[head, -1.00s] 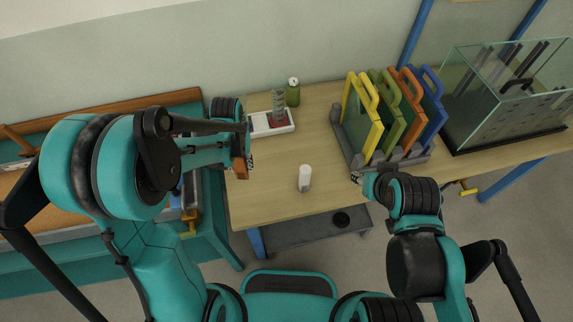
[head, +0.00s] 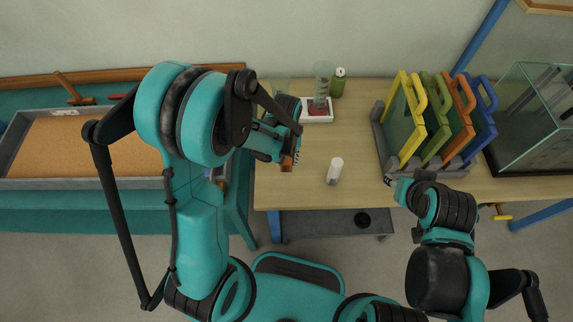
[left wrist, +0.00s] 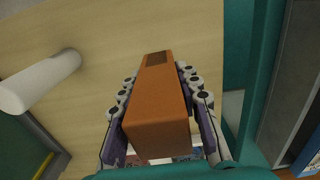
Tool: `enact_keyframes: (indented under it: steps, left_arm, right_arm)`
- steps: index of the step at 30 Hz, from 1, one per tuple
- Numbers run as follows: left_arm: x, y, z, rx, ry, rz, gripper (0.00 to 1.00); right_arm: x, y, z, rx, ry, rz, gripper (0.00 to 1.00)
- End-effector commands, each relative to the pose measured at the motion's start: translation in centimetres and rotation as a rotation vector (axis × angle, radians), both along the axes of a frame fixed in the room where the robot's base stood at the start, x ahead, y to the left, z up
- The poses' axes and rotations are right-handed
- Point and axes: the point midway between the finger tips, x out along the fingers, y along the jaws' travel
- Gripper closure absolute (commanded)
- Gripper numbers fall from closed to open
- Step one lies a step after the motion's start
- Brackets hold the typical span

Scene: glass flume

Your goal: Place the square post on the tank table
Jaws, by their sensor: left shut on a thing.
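My left gripper (head: 290,154) is shut on the square post (head: 287,165), an orange-brown block. The left wrist view shows the post (left wrist: 156,108) between both fingers, with a dark patch near its far end. The post is over the left part of the wooden tank table (head: 311,185), left of a white cylinder; I cannot tell its height above the top. My right gripper (head: 391,181) is by the table's front edge, near the rack of boards; its fingers are too small to read.
The white cylinder (head: 335,171) stands mid-table. A white tray (head: 318,118) with a glass vessel and a green bottle (head: 338,83) are behind. Coloured boards (head: 411,130) stand in a grey rack, left of the glass tank (head: 527,120). A cork-lined tray (head: 80,145) lies left. The front middle is clear.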

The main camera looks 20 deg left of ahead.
Motion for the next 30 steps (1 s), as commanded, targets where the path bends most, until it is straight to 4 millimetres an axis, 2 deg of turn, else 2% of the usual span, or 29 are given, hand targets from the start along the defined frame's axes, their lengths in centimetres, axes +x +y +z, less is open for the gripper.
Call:
enact_keyframes:
  steps: [5,12,24,25,27,30]
  left_arm:
    - [0.6,0.3,-0.9,0.000,0.000,0.000,1.00]
    - [0.6,0.2,-4.3,0.000,0.000,0.000,1.00]
    - [0.5,0.2,-4.8,0.000,0.000,0.000,1.00]
    - [0.5,0.2,-4.7,0.000,0.000,0.000,0.62]
    - [0.5,0.2,-4.7,0.000,0.000,0.000,0.46]
    - [0.6,0.2,-4.6,0.000,0.000,0.000,0.46]
  right_arm:
    - [0.0,0.0,-0.3,0.000,0.000,0.000,0.60]
    - [0.0,0.0,-1.7,0.000,0.000,0.000,0.60]
    - [0.0,0.0,-2.1,0.000,0.000,0.000,0.60]
    - [0.0,0.0,-2.0,0.000,0.000,0.000,0.60]
    - [0.0,0.0,-1.9,0.000,0.000,0.000,0.60]
    - [0.0,0.0,-1.9,0.000,0.000,0.000,0.60]
